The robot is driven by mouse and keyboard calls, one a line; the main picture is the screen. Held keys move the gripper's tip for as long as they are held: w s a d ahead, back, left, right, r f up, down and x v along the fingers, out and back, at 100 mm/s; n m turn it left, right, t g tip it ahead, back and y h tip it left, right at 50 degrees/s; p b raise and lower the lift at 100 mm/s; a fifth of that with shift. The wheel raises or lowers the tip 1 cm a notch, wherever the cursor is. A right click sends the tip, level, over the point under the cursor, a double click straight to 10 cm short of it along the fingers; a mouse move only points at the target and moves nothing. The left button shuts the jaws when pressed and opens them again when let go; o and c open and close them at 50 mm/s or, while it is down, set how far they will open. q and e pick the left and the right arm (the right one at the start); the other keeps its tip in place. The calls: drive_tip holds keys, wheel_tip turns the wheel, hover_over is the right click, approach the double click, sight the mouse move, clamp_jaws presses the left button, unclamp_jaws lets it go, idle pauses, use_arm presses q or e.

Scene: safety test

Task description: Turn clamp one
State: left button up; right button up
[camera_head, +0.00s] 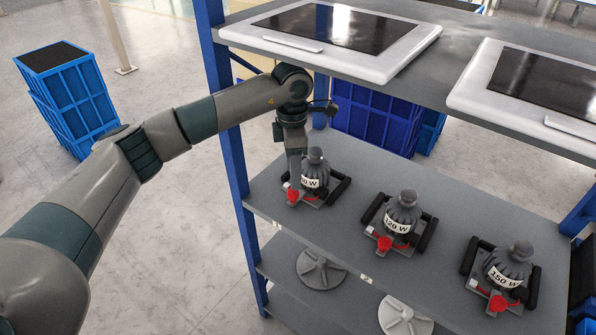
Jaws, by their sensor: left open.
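Three dark grey bottle-shaped units stand on the middle shelf, each in a fixture with black side bars and red clamp parts. The leftmost unit (317,160) has a partly hidden label ending in "0 W". Its red clamp (292,196) is at the front left of its fixture. My left gripper (294,178) points down, open, just above and at this clamp; I cannot tell whether the fingers touch it. The arm covers part of the fixture. My right gripper is not in view.
The middle unit (403,213) reads "120 W" and the right unit (508,262) "150 W". White-framed dark panels (335,28) lie on the upper shelf above. A blue post (234,165) stands close to my left arm. Grey round flanged parts (320,268) lie below.

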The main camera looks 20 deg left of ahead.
sight(293, 193)
use_arm(q)
drive_tip(key=shift+w+a+r, duration=0.15)
drive_tip(key=shift+w+r, duration=0.05)
drive_tip(key=shift+w, duration=0.05)
drive_tip(key=shift+s+r, duration=0.15)
drive_tip(key=shift+s, duration=0.1)
drive_tip(key=shift+w+f+p, duration=0.1)
drive_tip(key=shift+f+p, duration=0.25)
drive_tip(key=shift+f, duration=0.2)
wheel_tip(293, 193, down, 5)
drive_tip(key=shift+p, duration=1.25)
drive_tip(key=shift+f, duration=0.75)
drive_tip(key=shift+c, duration=0.7)
drive_tip(key=c, duration=0.9)
